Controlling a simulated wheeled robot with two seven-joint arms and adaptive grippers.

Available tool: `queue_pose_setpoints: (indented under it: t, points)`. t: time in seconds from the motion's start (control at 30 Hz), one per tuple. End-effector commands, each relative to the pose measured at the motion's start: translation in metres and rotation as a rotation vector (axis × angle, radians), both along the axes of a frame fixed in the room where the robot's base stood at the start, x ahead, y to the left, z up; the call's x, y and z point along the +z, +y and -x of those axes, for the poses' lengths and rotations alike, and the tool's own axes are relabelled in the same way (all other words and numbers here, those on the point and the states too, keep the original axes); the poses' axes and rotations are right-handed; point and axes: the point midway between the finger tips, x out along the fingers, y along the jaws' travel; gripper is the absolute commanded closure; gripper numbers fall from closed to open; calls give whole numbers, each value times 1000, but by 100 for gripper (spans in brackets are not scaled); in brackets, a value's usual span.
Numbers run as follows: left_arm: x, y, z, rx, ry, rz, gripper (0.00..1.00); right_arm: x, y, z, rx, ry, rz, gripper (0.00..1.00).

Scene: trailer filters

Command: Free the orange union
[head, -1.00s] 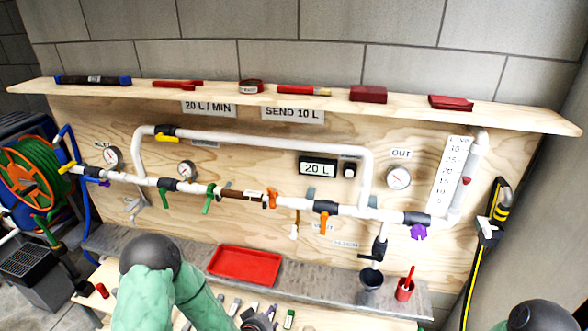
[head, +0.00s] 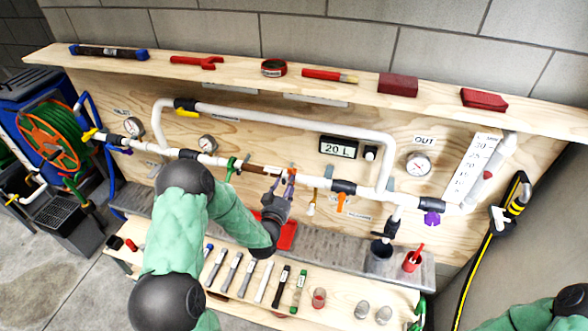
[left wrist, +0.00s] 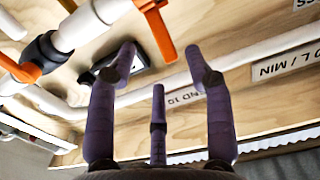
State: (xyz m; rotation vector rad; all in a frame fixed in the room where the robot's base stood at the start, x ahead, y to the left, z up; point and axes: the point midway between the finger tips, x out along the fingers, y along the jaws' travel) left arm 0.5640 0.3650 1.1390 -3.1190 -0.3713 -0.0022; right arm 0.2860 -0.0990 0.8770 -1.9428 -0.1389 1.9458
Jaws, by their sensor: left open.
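The orange union (head: 292,170) sits on the white pipe run, at the right end of a brown filter section (head: 260,168). My left gripper (head: 281,183) is right at it, its purple fingers pointing up at the pipe just below the union. In the left wrist view an orange winged part (left wrist: 157,30), apparently the union, lies beyond the spread, empty fingers (left wrist: 160,85). Contact with it cannot be made out. My right gripper is out of view; only part of the right arm shows at the lower right.
An orange-handled valve (head: 341,203) is right of the union and a green-handled valve (head: 230,168) left of it. A red tray (head: 288,235) lies below, partly hidden by my arm. Several tools line the bench (head: 338,285) front. A shelf (head: 225,65) runs above.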

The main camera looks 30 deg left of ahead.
Motion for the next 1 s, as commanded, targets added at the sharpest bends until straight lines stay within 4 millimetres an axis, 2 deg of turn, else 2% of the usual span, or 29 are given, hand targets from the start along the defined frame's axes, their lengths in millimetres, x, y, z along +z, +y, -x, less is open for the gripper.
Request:
queue_pose_setpoints:
  t: [0.2, 0.4, 0.57, 0.83, 0.87, 1.0]
  points:
    - [1, 8, -39, -2, -1, 0, 48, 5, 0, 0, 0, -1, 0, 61]
    - [0, 14, -61, -1, 0, 0, 48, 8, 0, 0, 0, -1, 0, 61]
    - [0, 16, -69, -1, 1, 1, 48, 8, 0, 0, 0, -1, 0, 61]
    - [0, 16, -70, -1, 1, 1, 48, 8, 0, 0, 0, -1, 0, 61]
    - [0, 16, -70, -1, 1, 1, 54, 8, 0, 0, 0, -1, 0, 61]
    - [0, 16, -70, -1, 1, 1, 94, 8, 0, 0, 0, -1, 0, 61]
